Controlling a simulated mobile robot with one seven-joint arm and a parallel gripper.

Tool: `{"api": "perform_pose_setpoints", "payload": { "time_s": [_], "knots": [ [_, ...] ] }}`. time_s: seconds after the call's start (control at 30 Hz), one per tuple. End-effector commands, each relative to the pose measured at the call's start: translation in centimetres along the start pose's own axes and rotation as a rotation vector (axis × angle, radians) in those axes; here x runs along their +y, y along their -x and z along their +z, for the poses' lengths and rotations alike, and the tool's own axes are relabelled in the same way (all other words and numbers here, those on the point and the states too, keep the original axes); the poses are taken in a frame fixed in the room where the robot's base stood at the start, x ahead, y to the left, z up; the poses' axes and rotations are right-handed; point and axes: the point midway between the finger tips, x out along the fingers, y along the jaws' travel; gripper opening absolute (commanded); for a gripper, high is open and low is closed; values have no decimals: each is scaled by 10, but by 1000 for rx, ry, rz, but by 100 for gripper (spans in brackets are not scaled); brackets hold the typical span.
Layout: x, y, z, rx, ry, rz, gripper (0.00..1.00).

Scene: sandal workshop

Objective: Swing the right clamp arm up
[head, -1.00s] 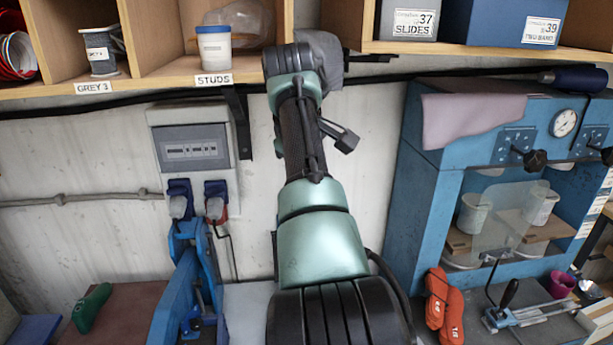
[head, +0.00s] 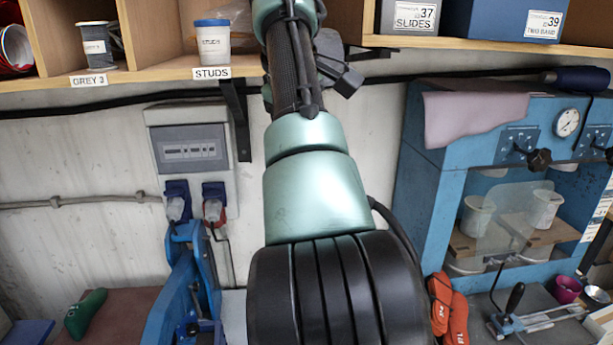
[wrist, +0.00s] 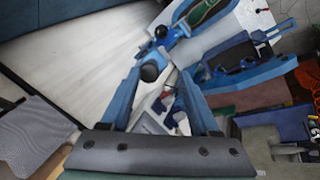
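My gripper (wrist: 162,75) shows in the wrist view. Its two blue fingers stand apart, with nothing held between them. The head view does not show its fingertips; my arm rises out of the top of that picture. Blue levered parts stand beyond the fingers in the wrist view: one with black knobs (wrist: 168,36) and another with a dark pad (wrist: 240,58). In the head view a blue machine with upright arms (head: 185,275) stands left of my arm, partly cut off below. I cannot tell which part is the right clamp arm.
A blue press (head: 425,215) stands at the right. A fixture with a black handle (head: 514,298) lies before it, near orange shoe forms (head: 450,315). A wall box with plugs (head: 190,150) hangs behind the blue machine. A shelf (head: 150,75) runs above.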

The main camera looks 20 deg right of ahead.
Motion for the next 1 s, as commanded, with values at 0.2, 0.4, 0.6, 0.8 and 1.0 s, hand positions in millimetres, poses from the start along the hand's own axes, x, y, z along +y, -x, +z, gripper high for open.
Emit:
{"api": "perform_pose_setpoints", "payload": {
  "time_s": [0.2,0.4,0.6,0.8,1.0],
  "knots": [
    [0,40,0,0,0,1,62],
    [0,55,0,-1,0,0,62],
    [0,57,0,-2,0,-1,62],
    [0,56,0,-2,0,-1,62],
    [-11,26,-41,177,-40,111,62]
  ]
}}
